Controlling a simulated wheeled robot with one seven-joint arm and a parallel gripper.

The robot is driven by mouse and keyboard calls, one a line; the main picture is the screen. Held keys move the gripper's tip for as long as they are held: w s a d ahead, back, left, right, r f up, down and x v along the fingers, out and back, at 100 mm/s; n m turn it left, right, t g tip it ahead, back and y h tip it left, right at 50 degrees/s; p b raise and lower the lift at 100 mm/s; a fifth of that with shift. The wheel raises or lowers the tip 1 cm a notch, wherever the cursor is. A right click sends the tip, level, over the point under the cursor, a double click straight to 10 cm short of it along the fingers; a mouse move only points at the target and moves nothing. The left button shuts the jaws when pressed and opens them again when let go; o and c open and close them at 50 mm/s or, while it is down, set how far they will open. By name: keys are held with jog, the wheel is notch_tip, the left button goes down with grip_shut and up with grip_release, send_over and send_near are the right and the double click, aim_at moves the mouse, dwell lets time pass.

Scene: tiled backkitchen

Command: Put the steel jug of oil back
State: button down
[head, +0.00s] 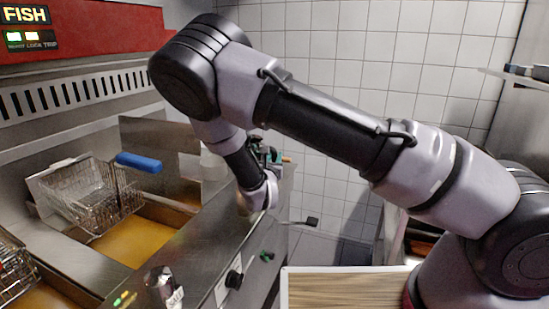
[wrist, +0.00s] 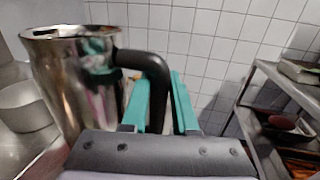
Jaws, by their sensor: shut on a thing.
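The steel jug (wrist: 75,75) stands large at the left of the wrist view, shiny and open-topped, with a black curved handle (wrist: 150,65). My gripper (wrist: 160,100) has its teal fingers on either side of that handle and is shut on it. The jug looks close to upright. In the head view my gripper (head: 270,156) is at the far end of the fryer counter, and my own arm hides most of the jug. I cannot tell whether the jug's base touches the counter.
A pale pot (wrist: 22,105) stands left of the jug. The fryer holds a wire basket (head: 92,198) with a blue handle (head: 139,162) over oil (head: 135,240). A salt shaker (head: 163,286) is on the near counter edge. A metal shelf rack (wrist: 272,80) is at right, beyond a gap.

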jog(key=c, duration=0.7)
grip_release()
jog(key=shift+f, duration=0.15)
